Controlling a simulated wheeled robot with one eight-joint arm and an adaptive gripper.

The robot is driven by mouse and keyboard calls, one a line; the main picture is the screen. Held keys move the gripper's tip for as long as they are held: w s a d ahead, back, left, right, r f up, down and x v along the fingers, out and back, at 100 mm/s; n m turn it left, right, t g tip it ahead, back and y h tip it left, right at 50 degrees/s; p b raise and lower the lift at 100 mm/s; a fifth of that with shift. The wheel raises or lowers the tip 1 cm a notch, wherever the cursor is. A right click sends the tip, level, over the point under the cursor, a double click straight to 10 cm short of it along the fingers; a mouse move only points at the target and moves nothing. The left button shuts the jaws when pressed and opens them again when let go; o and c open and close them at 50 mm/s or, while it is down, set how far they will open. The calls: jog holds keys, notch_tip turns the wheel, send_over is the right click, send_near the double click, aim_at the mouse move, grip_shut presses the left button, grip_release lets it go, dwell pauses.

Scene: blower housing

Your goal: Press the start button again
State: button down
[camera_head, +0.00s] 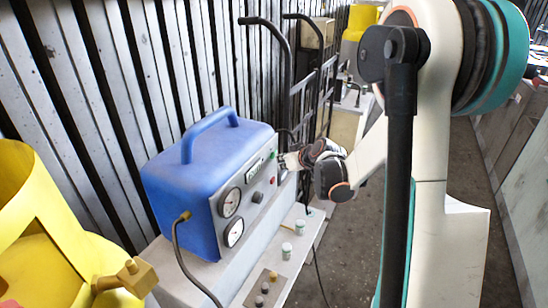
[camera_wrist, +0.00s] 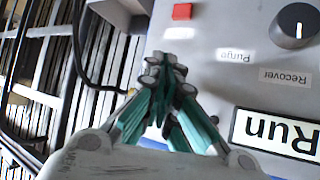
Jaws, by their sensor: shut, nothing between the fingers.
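The blue machine (camera_head: 185,165) stands on a pale bench, its grey control panel (camera_head: 262,190) facing right. A small green spot (camera_head: 272,155) shows at the panel's upper right corner, beside my gripper (camera_head: 284,162). I cannot tell whether it is the start button. In the wrist view my gripper (camera_wrist: 165,68) is shut and empty, its fingertips close over the panel. Contact cannot be told. A lit display (camera_wrist: 275,132) reads "Run". A red square button (camera_wrist: 182,11) and a black knob (camera_wrist: 295,25) show above labels "Purge" and "Recover". Anything beneath the fingers is hidden.
Small jars (camera_head: 287,251) stand on the bench ledge (camera_head: 305,240). A black hand truck (camera_head: 300,85) stands behind. A yellow housing (camera_head: 45,230) is at the left.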

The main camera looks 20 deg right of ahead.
jog(key=shift+s+d, duration=0.1)
jog(key=shift+s, duration=0.05)
jog(key=s+d, duration=0.1)
jog(key=s, duration=0.1)
jog(key=s+d, duration=0.2)
jog(key=shift+s+d, duration=0.3)
jog(key=shift+s, duration=0.05)
dwell(0.3)
dwell(0.6)
